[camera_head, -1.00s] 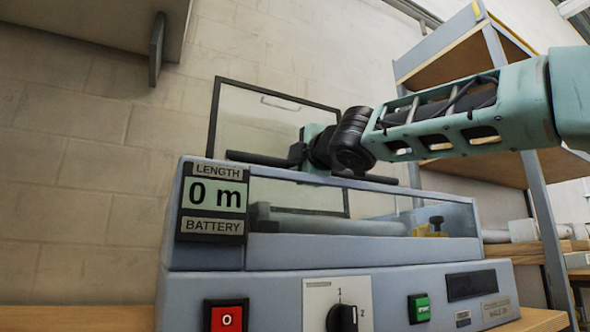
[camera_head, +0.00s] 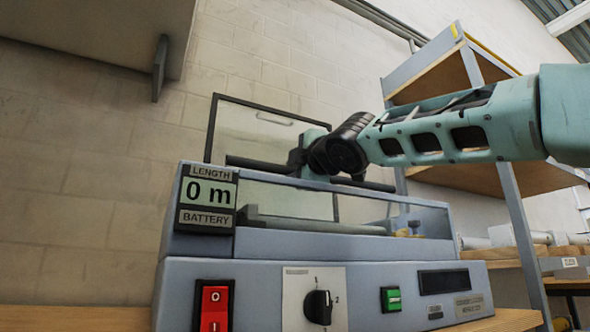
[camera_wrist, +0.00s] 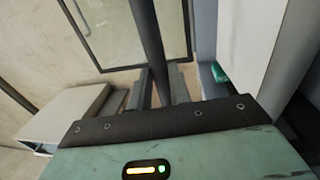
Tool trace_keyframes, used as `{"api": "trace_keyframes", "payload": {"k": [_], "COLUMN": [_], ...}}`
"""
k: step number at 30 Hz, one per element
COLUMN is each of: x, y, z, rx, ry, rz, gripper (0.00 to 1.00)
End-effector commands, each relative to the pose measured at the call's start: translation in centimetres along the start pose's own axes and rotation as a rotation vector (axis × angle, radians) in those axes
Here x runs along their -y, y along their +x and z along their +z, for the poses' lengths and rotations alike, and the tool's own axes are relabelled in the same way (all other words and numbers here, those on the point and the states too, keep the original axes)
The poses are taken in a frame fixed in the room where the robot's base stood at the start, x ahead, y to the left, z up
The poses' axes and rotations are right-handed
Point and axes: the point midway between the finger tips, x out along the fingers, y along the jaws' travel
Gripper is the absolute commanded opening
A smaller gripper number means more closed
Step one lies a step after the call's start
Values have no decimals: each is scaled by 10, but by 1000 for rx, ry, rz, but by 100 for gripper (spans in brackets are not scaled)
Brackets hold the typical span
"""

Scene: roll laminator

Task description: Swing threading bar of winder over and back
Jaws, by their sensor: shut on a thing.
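The dark threading bar (camera_head: 255,163) runs crosswise just above the top rear of the grey-blue laminator (camera_head: 300,252). My gripper (camera_head: 303,155) is shut on the bar at its middle, reaching in from the right. In the wrist view the bar (camera_wrist: 150,38) passes between my two fingers (camera_wrist: 159,90), with one finger on each side. The bar's ends and pivots are partly hidden by the housing and my wrist. A roller (camera_head: 300,226) lies inside behind the clear front window.
A clear black-framed panel (camera_head: 255,125) stands upright behind the bar, also in the wrist view (camera_wrist: 110,30). A wall cabinet (camera_head: 100,35) hangs upper left. A shelf rack (camera_head: 505,215) stands at right, near my forearm. The front has a red switch (camera_head: 214,305), dial (camera_head: 318,306) and green button (camera_head: 391,299).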

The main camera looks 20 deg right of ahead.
Motion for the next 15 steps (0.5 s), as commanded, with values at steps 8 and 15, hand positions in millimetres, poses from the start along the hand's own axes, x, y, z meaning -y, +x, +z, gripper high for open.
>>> {"api": "trace_keyframes", "payload": {"k": [8,15], "x": [17,17], "y": [6,5], "z": [0,0], "rx": [6,6], "ry": [0,0], "rz": [-30,-30], "gripper": [0,22]}}
